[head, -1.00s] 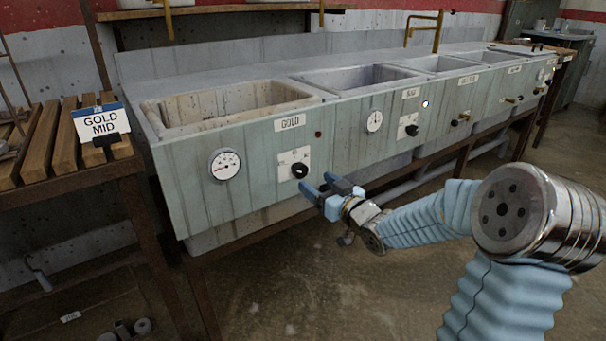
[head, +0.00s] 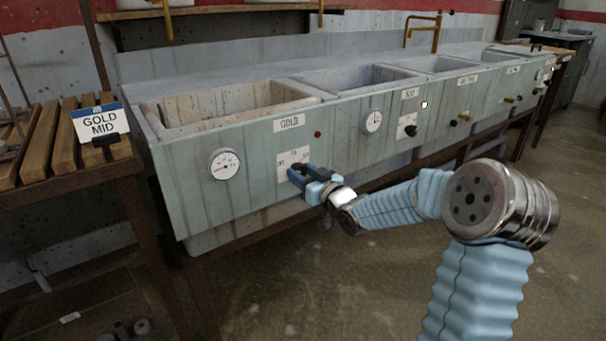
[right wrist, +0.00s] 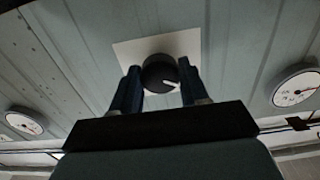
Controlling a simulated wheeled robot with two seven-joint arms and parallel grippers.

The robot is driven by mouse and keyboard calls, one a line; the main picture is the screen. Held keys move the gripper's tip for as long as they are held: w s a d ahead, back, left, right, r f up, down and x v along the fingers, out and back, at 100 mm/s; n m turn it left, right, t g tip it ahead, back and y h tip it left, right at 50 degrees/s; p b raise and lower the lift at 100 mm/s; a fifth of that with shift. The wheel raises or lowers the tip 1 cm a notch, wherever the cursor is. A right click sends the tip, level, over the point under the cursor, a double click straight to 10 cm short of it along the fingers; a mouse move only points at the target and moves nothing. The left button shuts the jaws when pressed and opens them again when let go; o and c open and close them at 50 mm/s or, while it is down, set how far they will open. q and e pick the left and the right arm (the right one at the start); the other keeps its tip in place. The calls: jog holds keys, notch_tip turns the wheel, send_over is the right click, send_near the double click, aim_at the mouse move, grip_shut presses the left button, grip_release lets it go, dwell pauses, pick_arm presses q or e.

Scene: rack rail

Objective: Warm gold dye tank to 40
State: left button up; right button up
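The gold dye tank (head: 160,180) is the nearest basin in the row, with a GOLD label (head: 289,122) on its front. Its round white dial (head: 224,164) sits left of a white plate (head: 284,160) with a black knob. In the head view my right gripper (head: 294,175) is at that plate and hides the knob. In the right wrist view the knob (right wrist: 160,74) lies between the two fingertips, its white mark toward the lower right. The right gripper is open around the knob; I cannot tell whether the fingers touch it. My left gripper is not in view.
A GOLD MID card (head: 101,124) stands on the slatted wooden bench (head: 38,150) at left. More basins with dials and knobs run to the right, including a neighbouring dial (head: 373,121) and knob (head: 410,131). The floor in front is open.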

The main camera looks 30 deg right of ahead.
jog(key=shift+c, duration=1.2)
jog(key=m+p, duration=0.1)
jog(key=m, duration=0.3)
jog(key=shift+m, duration=0.4)
jog(key=m+p, duration=0.1)
jog(key=m, duration=0.2)
jog(key=shift+m, duration=0.3)
jog(key=shift+m+p, duration=0.7)
jog(key=shift+m, duration=0.9)
jog(key=o, duration=1)
